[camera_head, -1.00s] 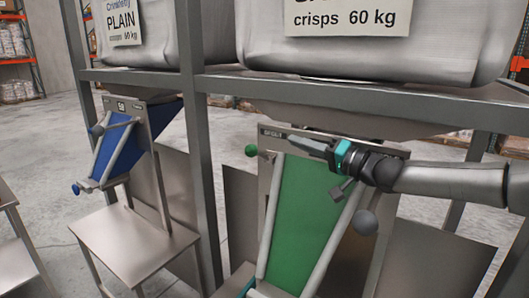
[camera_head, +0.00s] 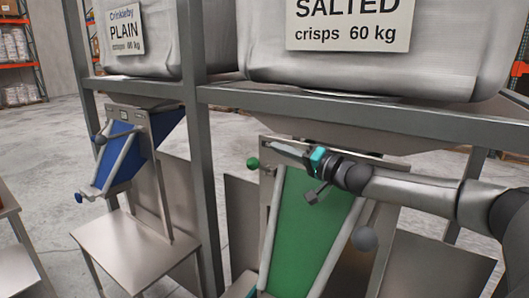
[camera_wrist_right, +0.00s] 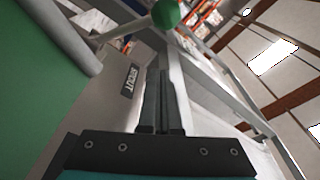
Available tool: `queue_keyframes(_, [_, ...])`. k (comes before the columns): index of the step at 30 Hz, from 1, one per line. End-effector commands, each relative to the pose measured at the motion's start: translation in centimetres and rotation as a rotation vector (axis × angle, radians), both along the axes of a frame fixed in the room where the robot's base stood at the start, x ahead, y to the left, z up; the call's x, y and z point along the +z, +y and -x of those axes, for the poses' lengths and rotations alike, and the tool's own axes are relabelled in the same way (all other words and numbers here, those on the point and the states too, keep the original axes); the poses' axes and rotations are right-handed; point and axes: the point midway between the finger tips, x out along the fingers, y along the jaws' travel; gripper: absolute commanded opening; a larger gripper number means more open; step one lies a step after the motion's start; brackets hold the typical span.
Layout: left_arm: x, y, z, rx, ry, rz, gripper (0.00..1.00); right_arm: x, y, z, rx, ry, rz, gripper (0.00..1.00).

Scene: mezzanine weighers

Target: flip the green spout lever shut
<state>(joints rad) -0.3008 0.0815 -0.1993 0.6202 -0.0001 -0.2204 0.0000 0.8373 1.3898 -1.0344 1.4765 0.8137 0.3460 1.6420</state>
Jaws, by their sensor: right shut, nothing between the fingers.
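The green spout (camera_head: 303,225) is a sloping chute with grey side rails under the salted crisps bag. A green ball knob (camera_head: 252,163) stands out at its upper left, and a grey ball (camera_head: 364,238) is on its right side. My right gripper (camera_head: 270,145) is shut and empty, in front of the plate at the top of the spout, right of the green knob. In the right wrist view the green knob (camera_wrist_right: 167,14) sits on a thin rod, ahead of the shut fingers (camera_wrist_right: 160,85) and apart from them. The label plate (camera_wrist_right: 130,80) is beside the fingers.
A grey steel frame with a crossbar (camera_head: 330,107) and a post (camera_head: 203,180) surrounds the spout. Above it hangs the salted crisps bag (camera_head: 460,50). A blue spout (camera_head: 120,155) with a metal table (camera_head: 135,243) stands to the left.

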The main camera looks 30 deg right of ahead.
Motion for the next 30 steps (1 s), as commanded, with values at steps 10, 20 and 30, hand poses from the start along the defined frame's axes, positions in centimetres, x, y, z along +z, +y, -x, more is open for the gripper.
queue_keyframes(10, [1.5,-0.1,-0.2,0.0,-0.003,0.001,0.0,0.5,1.3,-4.2,0.001,-0.001,0.001,0.0])
queue_keyframes(20, [0.7,-0.2,-0.3,0.001,-0.005,0.002,0.0,-1.4,3.2,-2.5,0.002,0.003,0.0,0.0])
queue_keyframes(30, [0.7,-0.2,-0.2,0.0,-0.003,0.003,0.0,-1.8,3.9,-2.0,0.0,0.001,0.001,0.0])
